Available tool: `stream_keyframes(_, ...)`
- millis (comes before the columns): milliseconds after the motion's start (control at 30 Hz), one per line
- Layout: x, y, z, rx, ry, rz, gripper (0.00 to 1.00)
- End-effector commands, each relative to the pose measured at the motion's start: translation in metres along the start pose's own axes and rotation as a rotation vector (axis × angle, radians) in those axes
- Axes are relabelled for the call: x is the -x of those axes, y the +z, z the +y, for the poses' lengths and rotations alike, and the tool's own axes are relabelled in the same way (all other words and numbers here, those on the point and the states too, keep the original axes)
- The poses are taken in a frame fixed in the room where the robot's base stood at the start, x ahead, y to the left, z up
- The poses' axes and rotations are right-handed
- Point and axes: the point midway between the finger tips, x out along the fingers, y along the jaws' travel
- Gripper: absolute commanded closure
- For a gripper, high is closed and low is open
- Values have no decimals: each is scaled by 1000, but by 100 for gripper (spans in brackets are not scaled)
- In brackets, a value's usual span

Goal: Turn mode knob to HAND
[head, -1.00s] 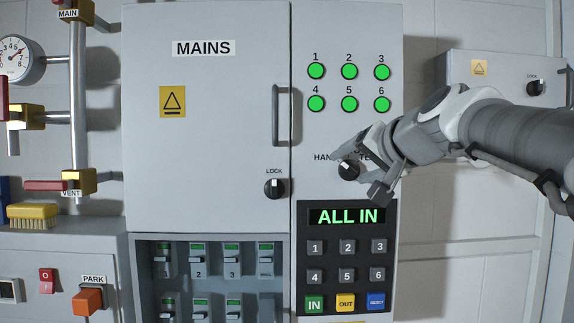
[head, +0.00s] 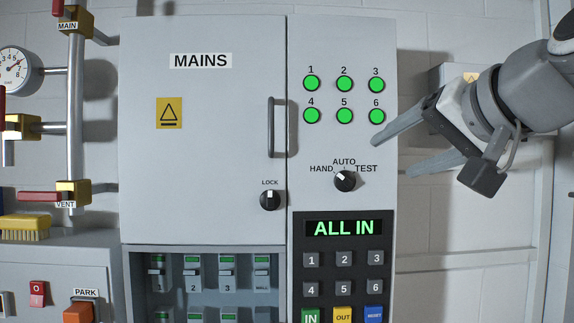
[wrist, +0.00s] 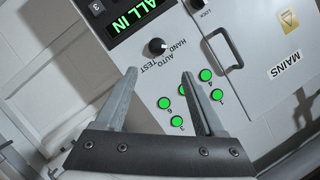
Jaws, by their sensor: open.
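The mode knob (head: 345,181) is a round black knob on the right-hand cabinet panel, below the green lights. Its labels read HAND at left, AUTO above and TEST at right. Its white mark points up and to the left, toward HAND. In the wrist view the knob (wrist: 157,46) shows beyond the fingertips, touching neither. My gripper (head: 395,155) is open and empty, up and to the right of the knob in the head view, clear of the panel. In the wrist view its two fingers (wrist: 160,73) are spread wide.
A keypad with an ALL IN display (head: 344,228) sits just below the knob. The MAINS door has a grey handle (head: 271,128) and a LOCK knob (head: 270,200) to the left. Green lights (head: 344,84) are above. Pipes and a gauge (head: 14,70) stand at far left.

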Motion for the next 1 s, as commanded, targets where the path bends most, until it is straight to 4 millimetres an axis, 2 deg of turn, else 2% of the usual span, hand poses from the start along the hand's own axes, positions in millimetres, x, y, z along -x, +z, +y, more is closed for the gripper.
stream_keyframes(100, 15, 0, 0, 0, 0, 2, 29)
stream_keyframes(233, 23, 0, 0, 0, -1, 2, 29)
stream_keyframes(767, 23, 2, 1, 1, 3, -5, 29)
stream_keyframes(867, 15, 19, 10, 12, 28, -38, 29)
stream_keyframes(967, 1, 56, 30, 44, 82, -110, 29)
stream_keyframes(1000, -6, 76, 42, 63, 112, -149, 29)
